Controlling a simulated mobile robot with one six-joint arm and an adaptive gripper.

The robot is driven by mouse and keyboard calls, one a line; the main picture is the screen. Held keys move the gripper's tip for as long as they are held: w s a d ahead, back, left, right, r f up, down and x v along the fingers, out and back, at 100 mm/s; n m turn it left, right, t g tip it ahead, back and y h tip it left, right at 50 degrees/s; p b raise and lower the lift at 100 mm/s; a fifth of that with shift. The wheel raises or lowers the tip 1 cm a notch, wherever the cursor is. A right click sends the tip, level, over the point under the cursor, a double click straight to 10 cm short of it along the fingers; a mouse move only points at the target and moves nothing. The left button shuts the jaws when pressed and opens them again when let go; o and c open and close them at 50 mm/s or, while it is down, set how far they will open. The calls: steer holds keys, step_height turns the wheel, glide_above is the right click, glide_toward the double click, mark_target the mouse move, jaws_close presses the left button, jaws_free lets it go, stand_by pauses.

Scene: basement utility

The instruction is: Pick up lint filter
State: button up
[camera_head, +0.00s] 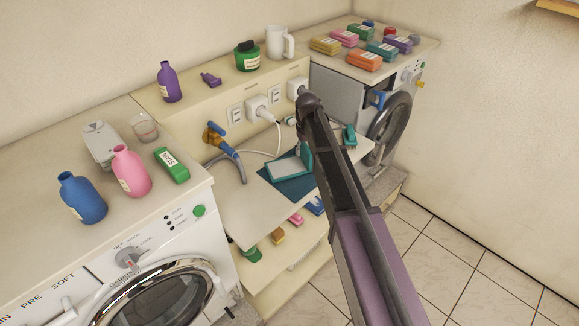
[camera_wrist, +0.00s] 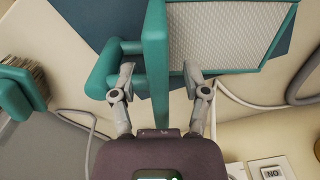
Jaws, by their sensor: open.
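The lint filter has a teal frame around a pale mesh panel and a raised teal handle end. In the head view the lint filter (camera_head: 288,168) lies on a dark blue mat (camera_head: 298,188) on the low shelf between the machines, partly hidden behind my arm. In the wrist view the mesh of the lint filter (camera_wrist: 228,28) is at the upper right, and its teal end plate runs down the middle. My gripper (camera_wrist: 160,76) is open, with one finger on each side of the end plate. Whether the fingers touch it I cannot tell.
A teal brush (camera_wrist: 22,88) lies left of the filter in the wrist view. A grey hose (camera_head: 236,164) and white cables lie on the shelf. Washing machines (camera_head: 160,250) flank it. Bottles, including a pink one (camera_head: 131,172), stand on the left top.

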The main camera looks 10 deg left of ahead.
mark_target(305, 145)
jaws_close()
steer(key=shift+r, duration=0.1)
stand_by(0.4)
step_height(305, 145, up, 3)
steer(key=p, duration=0.3)
steer(key=shift+r, duration=0.1)
steer(key=s+d+r+p, duration=0.1)
steer(key=s+d+p, duration=0.1)
steer(key=s, duration=1.3)
steer(key=shift+s+d+r, duration=0.3)
steer(key=shift+d, duration=0.4)
